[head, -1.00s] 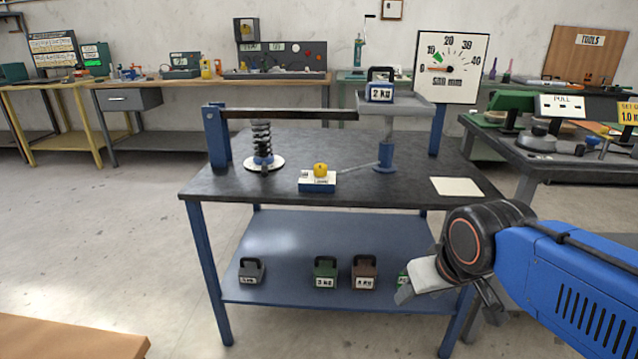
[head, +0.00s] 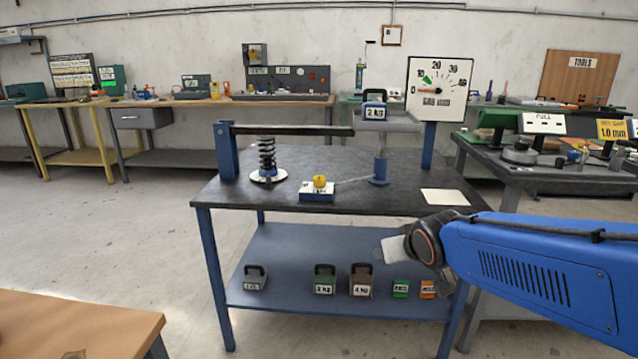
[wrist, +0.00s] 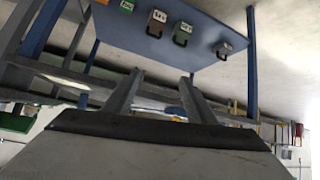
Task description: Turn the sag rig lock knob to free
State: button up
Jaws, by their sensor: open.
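The yellow lock knob (head: 320,181) sits on a small white and blue block (head: 317,194) at the front middle of the dark tabletop. The sag rig stands behind it, with a dark lever arm (head: 290,131), a coil spring (head: 267,155) on the left and a 2 kg weight (head: 374,106) on the right platform. A dial (head: 437,88) stands behind, its pointer low on the scale. My gripper (wrist: 157,85) is open and empty, low in front of the table's right side, well apart from the knob. In the head view my arm partly hides it.
Several weights, among them a green one (head: 324,280), and small boxes sit on the blue lower shelf (head: 290,250). A pale card (head: 444,197) lies at the table's right. Another bench (head: 500,150) stands to the right, and a wooden surface (head: 80,325) at lower left.

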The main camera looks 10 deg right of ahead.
jog(key=w+r+n+t+y, duration=0.15)
jog(key=w+t, duration=0.25)
jog(key=w, duration=0.8)
jog(key=n+t+y, duration=0.2)
jog(key=t+y, duration=0.1)
jog(key=y, duration=0.2)
send_near(322, 182)
jog(key=shift+h, duration=0.25)
jog(key=x, duration=1.2)
jog(key=shift+a, duration=0.1)
jog(key=c, duration=1)
